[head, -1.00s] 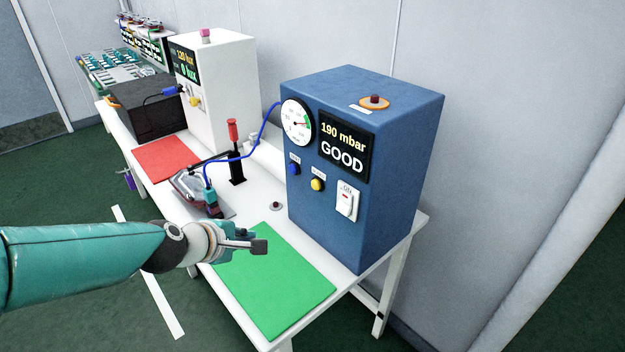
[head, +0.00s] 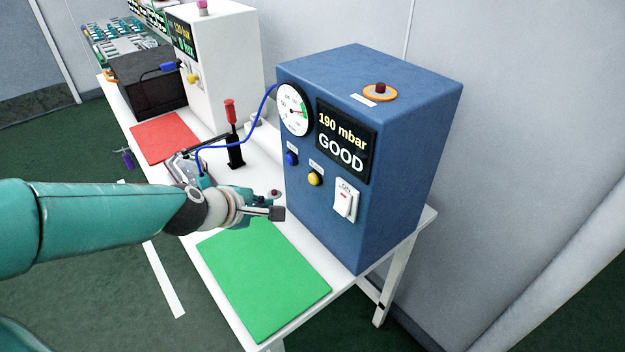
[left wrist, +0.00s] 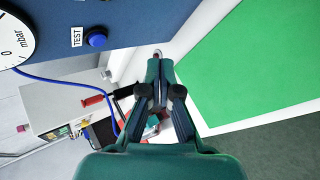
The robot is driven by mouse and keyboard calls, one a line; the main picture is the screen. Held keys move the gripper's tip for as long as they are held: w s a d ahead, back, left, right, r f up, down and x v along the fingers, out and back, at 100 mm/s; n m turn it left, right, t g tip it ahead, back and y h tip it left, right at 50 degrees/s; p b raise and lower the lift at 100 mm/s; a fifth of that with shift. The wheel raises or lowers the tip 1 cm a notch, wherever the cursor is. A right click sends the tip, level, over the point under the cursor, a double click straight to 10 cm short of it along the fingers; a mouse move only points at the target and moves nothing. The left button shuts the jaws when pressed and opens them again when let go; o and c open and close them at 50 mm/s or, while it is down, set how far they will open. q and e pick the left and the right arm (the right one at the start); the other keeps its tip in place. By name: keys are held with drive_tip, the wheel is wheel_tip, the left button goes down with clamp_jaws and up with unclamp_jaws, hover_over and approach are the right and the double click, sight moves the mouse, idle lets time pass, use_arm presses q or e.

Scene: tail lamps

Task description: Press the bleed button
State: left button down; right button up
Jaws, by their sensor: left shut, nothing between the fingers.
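The blue tester box (head: 400,190) stands on the white table, its display reading 190 mbar GOOD. Its front has a blue button (head: 291,159), labelled TEST in the left wrist view (left wrist: 96,38), and a yellow button (head: 315,179) whose label is too small to read. A small dark-red button (head: 274,193) sits low on the table by the box; it also shows in the left wrist view (left wrist: 157,52). My left gripper (head: 277,213) is shut and empty, in front of the box's lower left, below the yellow button. I cannot tell whether it touches anything. My right gripper is not in view.
A white rocker switch (head: 346,201) is on the box front and an orange-ringed red button (head: 380,92) on top. A green mat (head: 262,285) is clear. A blue hose (head: 245,134) runs to a lamp (head: 183,170) partly behind my arm. A red-handled clamp (head: 231,112) stands behind.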

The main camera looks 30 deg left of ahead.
sight(314, 179)
use_arm(q)
drive_tip(key=w+d+p, duration=0.3)
drive_tip(key=w+p, duration=0.2)
drive_tip(key=w, duration=0.3)
drive_tip(key=shift+d, duration=0.15)
drive_tip(key=shift+r+p, duration=0.1)
drive_tip(key=shift+p, duration=0.25)
idle(1.0)
drive_tip(key=shift+w+d, duration=0.15)
drive_tip(key=shift+w, duration=0.25)
drive_tip(key=shift+w+d+p, duration=0.2)
drive_tip(key=shift+w+p, duration=0.2)
idle(0.7)
idle(0.4)
drive_tip(key=shift+s+a+b, duration=0.35)
drive_tip(key=shift+s+b, duration=0.3)
drive_tip(key=shift+s, duration=0.2)
